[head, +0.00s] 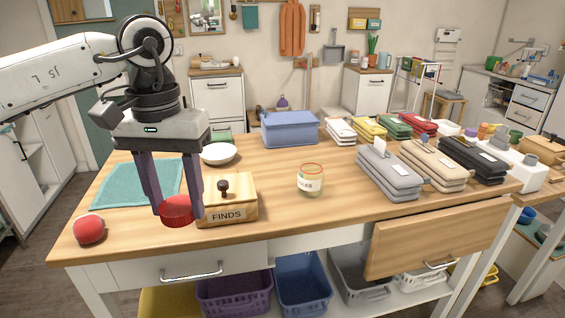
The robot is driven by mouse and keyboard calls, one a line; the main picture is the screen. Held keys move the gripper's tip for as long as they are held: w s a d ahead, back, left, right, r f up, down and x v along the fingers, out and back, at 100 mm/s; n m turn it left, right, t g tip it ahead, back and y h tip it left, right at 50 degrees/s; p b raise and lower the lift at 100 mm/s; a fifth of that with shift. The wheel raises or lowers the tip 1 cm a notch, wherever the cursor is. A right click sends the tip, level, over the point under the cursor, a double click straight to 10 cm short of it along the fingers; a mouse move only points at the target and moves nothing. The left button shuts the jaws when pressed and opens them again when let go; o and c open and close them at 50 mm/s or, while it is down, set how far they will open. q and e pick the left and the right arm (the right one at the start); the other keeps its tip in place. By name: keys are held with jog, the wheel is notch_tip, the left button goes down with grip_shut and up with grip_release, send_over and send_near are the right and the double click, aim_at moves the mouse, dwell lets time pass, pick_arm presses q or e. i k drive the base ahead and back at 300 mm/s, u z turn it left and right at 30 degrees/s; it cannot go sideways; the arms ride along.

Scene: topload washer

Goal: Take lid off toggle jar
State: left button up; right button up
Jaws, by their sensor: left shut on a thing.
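The toggle jar (310,183) is a small clear jar with a cream label, of which the letters "GLES" show. It stands upright near the middle of the table, and its top looks open with a thin orange-red rim. My left gripper (177,211) is shut on a round red lid (176,210), left of the jar and beside the wooden "FINDS" box. The lid is low over the table; I cannot tell whether it touches the wood. My right gripper is not in view.
The wooden "FINDS" box (227,203) with a dark knob stands between lid and jar. A red ball (89,229) lies at the front left, a teal cloth (138,182) and white bowl (219,153) behind. Grey cases (389,175) stand right. The table (290,215) is clear around the jar.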

aim_at(311, 175)
jog(key=z, duration=0.25)
jog(key=i, duration=1.3)
jog(key=z, duration=0.4)
